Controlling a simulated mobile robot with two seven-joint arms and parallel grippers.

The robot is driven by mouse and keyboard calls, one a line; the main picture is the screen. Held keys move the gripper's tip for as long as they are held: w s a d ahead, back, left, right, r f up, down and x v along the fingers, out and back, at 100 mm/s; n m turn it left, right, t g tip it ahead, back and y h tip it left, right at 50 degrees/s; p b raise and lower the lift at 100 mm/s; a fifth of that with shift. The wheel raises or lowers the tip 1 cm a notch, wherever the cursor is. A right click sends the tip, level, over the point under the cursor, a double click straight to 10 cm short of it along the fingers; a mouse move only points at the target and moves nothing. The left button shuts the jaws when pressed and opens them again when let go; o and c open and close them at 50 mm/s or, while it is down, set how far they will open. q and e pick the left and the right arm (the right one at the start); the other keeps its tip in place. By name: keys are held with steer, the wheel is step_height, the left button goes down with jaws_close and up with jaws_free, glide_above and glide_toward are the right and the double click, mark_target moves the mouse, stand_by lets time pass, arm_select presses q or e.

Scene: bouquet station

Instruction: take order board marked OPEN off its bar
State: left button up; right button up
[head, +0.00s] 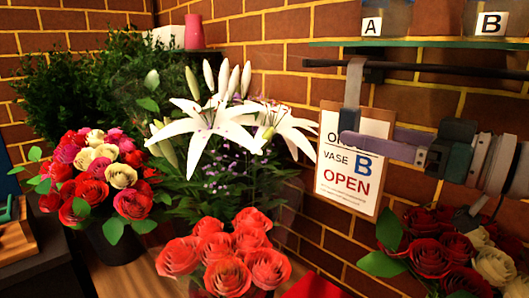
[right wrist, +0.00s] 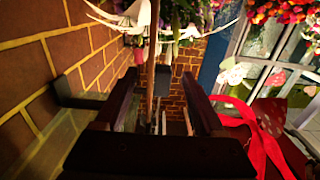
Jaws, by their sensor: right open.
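The order board (head: 345,183), a pale card on a tan backing reading VASE B OPEN, hangs at the brick wall below a dark bar (head: 430,70). A grey strap-like piece (head: 353,88) runs from bar height down to its top. My right gripper (head: 390,148) comes in from the right, one finger lying across the board's upper front. The other finger is hidden in the head view. In the right wrist view my right gripper (right wrist: 157,95) is open, with a thin brown upright edge (right wrist: 150,65), apparently the board's, between its fingers. My left gripper is not in view.
Above the bar is a green-edged shelf (head: 420,43) with vases labelled A (head: 372,27) and B (head: 492,24). White lilies (head: 210,130) and red roses (head: 225,255) stand left of the board. More roses (head: 445,250) are below my right gripper.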

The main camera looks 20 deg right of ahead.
mark_target(357, 131)
steer(key=shift+p+x, duration=0.4)
steer(key=shift+x, duration=1.6)
steer(key=shift+a+r, duration=0.1)
steer(key=shift+c, duration=0.3)
jaws_close()
